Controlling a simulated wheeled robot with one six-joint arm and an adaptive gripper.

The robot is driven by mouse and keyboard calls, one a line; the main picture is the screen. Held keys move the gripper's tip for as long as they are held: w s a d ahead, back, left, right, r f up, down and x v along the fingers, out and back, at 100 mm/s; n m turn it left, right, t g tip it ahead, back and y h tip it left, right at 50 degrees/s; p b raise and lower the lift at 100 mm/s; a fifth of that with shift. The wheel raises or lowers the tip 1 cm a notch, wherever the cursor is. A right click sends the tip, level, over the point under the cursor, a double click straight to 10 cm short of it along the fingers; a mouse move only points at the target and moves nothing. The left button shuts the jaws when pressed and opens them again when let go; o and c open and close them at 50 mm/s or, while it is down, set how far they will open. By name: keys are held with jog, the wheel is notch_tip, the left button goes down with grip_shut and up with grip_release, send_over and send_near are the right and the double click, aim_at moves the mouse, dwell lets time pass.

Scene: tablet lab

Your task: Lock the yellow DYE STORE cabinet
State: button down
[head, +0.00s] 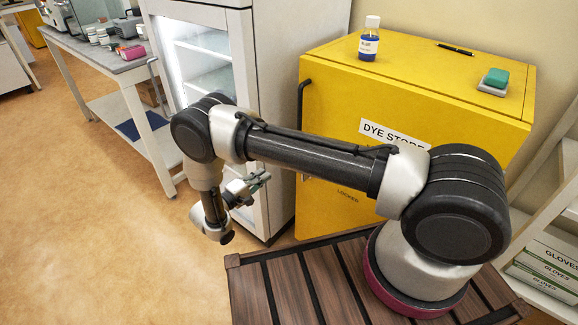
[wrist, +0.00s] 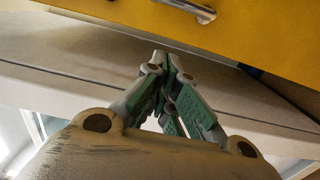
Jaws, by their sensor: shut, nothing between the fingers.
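The yellow DYE STORE cabinet (head: 420,85) stands behind my arm, with its front door closed. A white sign (head: 385,132) reads DYE STORE, partly covered by my arm. The word LOCKED (head: 347,196) is printed lower on the front. A black handle (head: 303,125) runs down the door's left edge. In the wrist view a silver metal bar (wrist: 190,8) sits on the yellow surface (wrist: 260,25) at the top edge, cut off by the frame. My gripper (head: 262,180) is left of the cabinet front, shut and empty. In the wrist view its green-padded fingers (wrist: 163,65) meet, apart from the bar.
A lit glass-door fridge (head: 205,55) stands left of the cabinet. Shelves with glove boxes (head: 545,268) are at right. Open floor (head: 90,210) lies left.

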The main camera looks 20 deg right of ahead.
jog(key=shift+d, duration=0.15)
jog(key=w+d, duration=0.2)
jog(key=d, duration=0.9)
jog(key=shift+w, duration=0.35)
jog(key=shift+d, duration=0.1)
jog(key=shift+s+d+r+m, duration=0.1)
jog(key=shift+s+r+m, duration=0.1)
jog(key=shift+m, duration=0.2)
